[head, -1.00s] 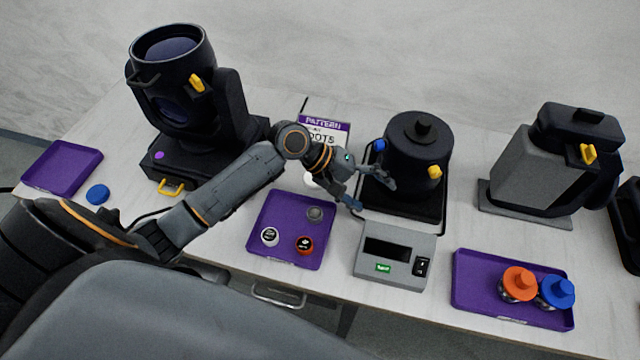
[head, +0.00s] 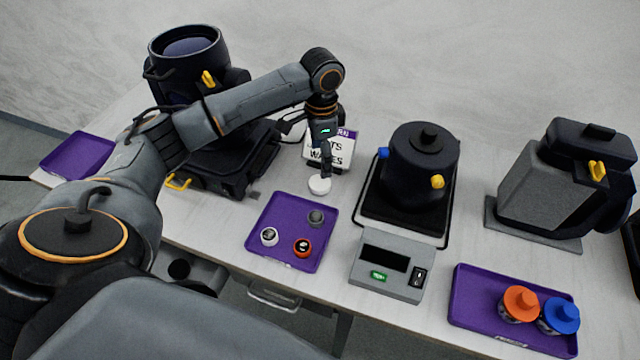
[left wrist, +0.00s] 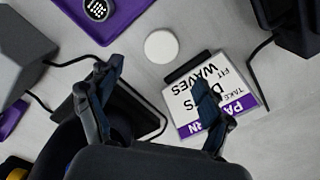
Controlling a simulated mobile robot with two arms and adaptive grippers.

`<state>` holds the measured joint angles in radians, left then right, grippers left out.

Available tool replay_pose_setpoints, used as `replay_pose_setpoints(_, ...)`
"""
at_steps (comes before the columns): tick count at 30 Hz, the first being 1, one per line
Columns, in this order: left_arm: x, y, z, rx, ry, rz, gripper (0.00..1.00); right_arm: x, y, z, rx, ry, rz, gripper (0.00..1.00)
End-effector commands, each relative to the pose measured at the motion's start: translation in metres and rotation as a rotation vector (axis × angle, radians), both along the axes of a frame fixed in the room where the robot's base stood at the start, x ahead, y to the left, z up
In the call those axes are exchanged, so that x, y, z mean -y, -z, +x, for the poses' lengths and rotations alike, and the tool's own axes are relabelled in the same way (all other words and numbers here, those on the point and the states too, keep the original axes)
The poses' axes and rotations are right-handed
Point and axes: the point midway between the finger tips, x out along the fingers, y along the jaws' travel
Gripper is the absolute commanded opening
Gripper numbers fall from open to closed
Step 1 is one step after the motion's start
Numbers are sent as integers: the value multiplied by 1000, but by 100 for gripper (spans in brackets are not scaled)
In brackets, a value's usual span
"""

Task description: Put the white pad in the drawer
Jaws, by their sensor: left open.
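The white pad (head: 319,185) is a small round disc lying on the table, just behind the purple tray with small pots. It also shows whole in the left wrist view (left wrist: 161,46), ahead of my fingers. My left gripper (head: 326,163) points down close above and behind the pad in the head view. Its two fingers are spread and empty in the left wrist view (left wrist: 153,92). A drawer handle (head: 272,297) shows under the table's front edge, and the drawer looks shut. My right gripper is not in view.
A pattern card (head: 330,150) stands close behind my left gripper. The purple tray (head: 262,222) holds small round pots.

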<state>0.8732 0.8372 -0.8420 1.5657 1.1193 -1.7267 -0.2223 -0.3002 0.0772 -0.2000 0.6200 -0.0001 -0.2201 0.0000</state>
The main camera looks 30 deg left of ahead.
Motion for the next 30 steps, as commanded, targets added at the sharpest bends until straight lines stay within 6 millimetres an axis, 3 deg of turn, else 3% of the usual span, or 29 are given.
replay_pose_setpoints(3,0,20,0,-1,-1,0,80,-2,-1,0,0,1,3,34)
replay_pose_setpoints(11,-1,40,0,-1,-3,-1,80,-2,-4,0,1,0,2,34)
replay_pose_setpoints(19,-3,78,-1,0,-1,-1,80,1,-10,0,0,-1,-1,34)
replay_pose_setpoints(29,-3,86,-1,3,-1,-1,80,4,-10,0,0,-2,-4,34)
replay_pose_setpoints(30,-3,86,-1,3,-1,-1,72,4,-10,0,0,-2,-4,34)
